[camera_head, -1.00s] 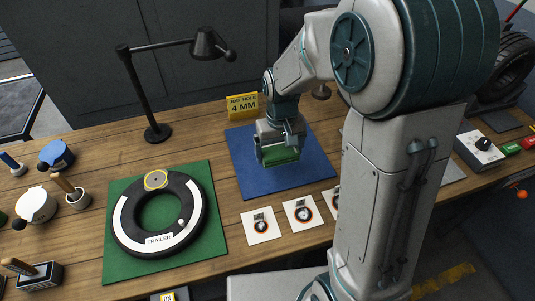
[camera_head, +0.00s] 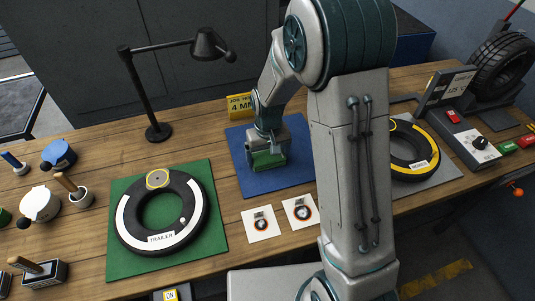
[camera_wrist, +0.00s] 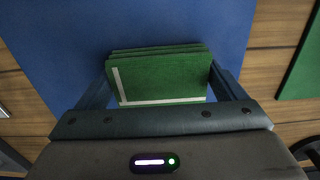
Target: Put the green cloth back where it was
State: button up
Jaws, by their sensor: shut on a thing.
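The green cloth (camera_wrist: 165,77) is a folded stack with a pale stripe along its edges, between the two fingers in the wrist view. My gripper (camera_head: 266,163) is shut on the green cloth, which also shows in the head view (camera_head: 268,160). The gripper points down over the blue mat (camera_head: 304,175). Whether the cloth touches the mat I cannot tell. The blue mat also fills the background of the wrist view (camera_wrist: 60,50).
A green mat (camera_head: 122,262) with a tyre marked TRAILER (camera_head: 190,228) lies left. A black lamp (camera_head: 140,90) and a yellow "4 MM" sign (camera_head: 240,105) stand behind. White cards (camera_head: 259,232) lie in front. A yellow-ringed tyre (camera_head: 405,165) lies right, beyond my arm.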

aim_at(268, 155)
jog(key=shift+f, duration=0.15)
jog(key=o, duration=0.6)
notch_tip(268, 155, up, 11)
jog(key=s+d+r+t, duration=0.1)
jog(key=s+d+r, duration=0.1)
jog(key=s, duration=0.4)
jog(key=s+d+r+m+t, duration=0.1)
jog(key=s+d+r, duration=0.2)
jog(key=s, duration=0.3)
jog(key=s+d+r+m+t, duration=0.1)
jog(key=s+d+r, duration=0.1)
jog(key=s+d, duration=0.2)
jog(key=shift+s+d+r+b, duration=0.15)
jog(key=shift+s+r+b, duration=0.05)
jog(key=shift+s, duration=0.6)
jog(key=shift+s+d+r+b, duration=0.15)
jog(key=shift+s+b, duration=0.05)
jog(key=shift+s, duration=0.55)
